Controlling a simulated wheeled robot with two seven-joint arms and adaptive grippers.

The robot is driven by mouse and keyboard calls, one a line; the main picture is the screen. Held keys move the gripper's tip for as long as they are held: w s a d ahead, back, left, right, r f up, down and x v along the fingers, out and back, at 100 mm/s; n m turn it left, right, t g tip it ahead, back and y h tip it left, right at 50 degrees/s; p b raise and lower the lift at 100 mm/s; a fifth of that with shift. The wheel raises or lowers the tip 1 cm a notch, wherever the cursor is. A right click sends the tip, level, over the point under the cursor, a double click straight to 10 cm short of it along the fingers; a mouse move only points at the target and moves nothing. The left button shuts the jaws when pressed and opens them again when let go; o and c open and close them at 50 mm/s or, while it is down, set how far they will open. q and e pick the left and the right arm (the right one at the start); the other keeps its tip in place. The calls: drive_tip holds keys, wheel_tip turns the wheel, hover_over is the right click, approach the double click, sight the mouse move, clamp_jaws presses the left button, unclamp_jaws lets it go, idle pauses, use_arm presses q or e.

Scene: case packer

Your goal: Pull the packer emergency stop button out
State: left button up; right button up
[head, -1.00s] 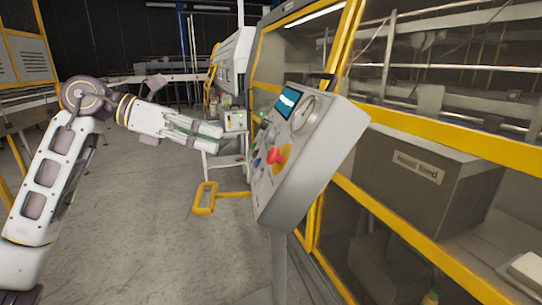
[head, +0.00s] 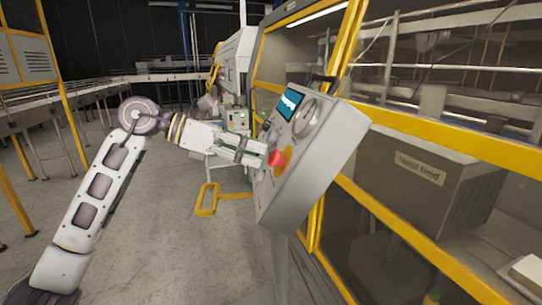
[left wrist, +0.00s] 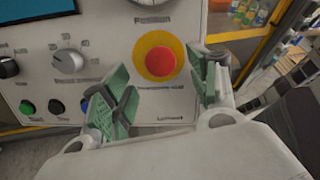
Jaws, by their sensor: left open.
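The emergency stop button is a red mushroom head (head: 275,158) on a yellow round plate, on the sloped face of the grey control panel (head: 325,165). In the left wrist view the red button (left wrist: 161,61) shows between and just beyond my fingertips. My left gripper (head: 262,152) is open, its green-padded fingers (left wrist: 165,92) on either side of the button's line. I cannot tell whether a finger touches the button. In the head view the fingertips partly cover the panel's left side. My right gripper is not in view.
The panel also carries a screen (head: 289,103), a round gauge (head: 305,118), a selector knob (left wrist: 68,61) and several small push buttons beside the stop button. The yellow-framed packer enclosure (head: 440,140) stands close behind and right. Open floor (head: 150,240) lies to the left.

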sight(271, 157)
use_arm(q)
drive_tip(key=x, duration=0.3)
drive_tip(key=shift+d, duration=0.2)
drive_tip(key=shift+w+d+f, duration=0.1)
drive_tip(key=shift+d+f, duration=0.15)
drive_tip(key=shift+d, duration=0.35)
drive_tip(key=shift+d+f+p, duration=0.15)
drive_tip(key=shift+d+p, duration=0.1)
drive_tip(key=shift+p, duration=0.05)
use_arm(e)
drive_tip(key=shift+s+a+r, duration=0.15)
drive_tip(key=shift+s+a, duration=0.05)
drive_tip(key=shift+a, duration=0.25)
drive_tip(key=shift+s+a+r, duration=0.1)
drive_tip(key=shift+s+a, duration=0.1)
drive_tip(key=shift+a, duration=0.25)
